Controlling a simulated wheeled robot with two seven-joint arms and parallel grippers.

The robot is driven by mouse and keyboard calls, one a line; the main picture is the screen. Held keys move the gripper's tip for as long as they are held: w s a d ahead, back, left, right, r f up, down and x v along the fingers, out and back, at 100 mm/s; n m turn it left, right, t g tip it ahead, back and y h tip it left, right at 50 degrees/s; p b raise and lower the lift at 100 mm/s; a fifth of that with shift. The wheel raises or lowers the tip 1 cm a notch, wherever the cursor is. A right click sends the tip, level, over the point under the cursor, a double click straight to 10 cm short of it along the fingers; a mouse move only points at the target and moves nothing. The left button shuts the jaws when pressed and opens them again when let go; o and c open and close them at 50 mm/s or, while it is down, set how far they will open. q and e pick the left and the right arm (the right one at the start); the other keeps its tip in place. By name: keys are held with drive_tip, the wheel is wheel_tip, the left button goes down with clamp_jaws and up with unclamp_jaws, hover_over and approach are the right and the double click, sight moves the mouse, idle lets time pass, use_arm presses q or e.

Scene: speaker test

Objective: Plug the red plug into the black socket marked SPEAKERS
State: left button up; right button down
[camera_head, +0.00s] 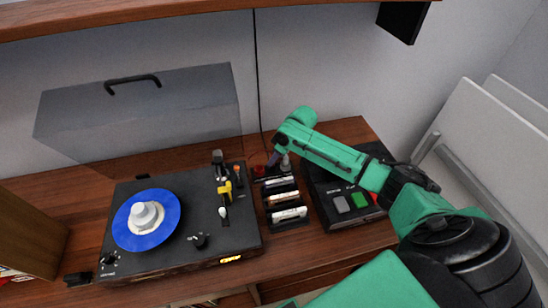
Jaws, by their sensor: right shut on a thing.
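My right arm reaches in from the right, over the black box. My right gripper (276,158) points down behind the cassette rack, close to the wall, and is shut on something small. A small red thing (258,171), likely the red plug, shows right at its fingertips; the grip itself is mostly hidden and too small to make out. A black socket marked SPEAKERS cannot be made out. The black box (324,203) with grey and green buttons stands right of the rack, its back partly hidden by my arm. My left gripper is not in view.
A turntable (158,262) with a blue record stands at left, its clear lid raised behind. A black rack of cassettes (286,212) stands between turntable and box. A thin black cable (257,80) hangs down the wall. A shelf (180,12) crosses above, with a black speaker (400,20) below it.

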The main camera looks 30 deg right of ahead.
drive_tip(key=shift+f, duration=0.65)
drive_tip(key=shift+c, duration=1.4)
unclamp_jaws()
drive_tip(key=shift+r, duration=0.1)
wheel_tip(320, 180, up, 5)
drive_tip(key=p, duration=0.5)
drive_tip(key=shift+r, duration=0.1)
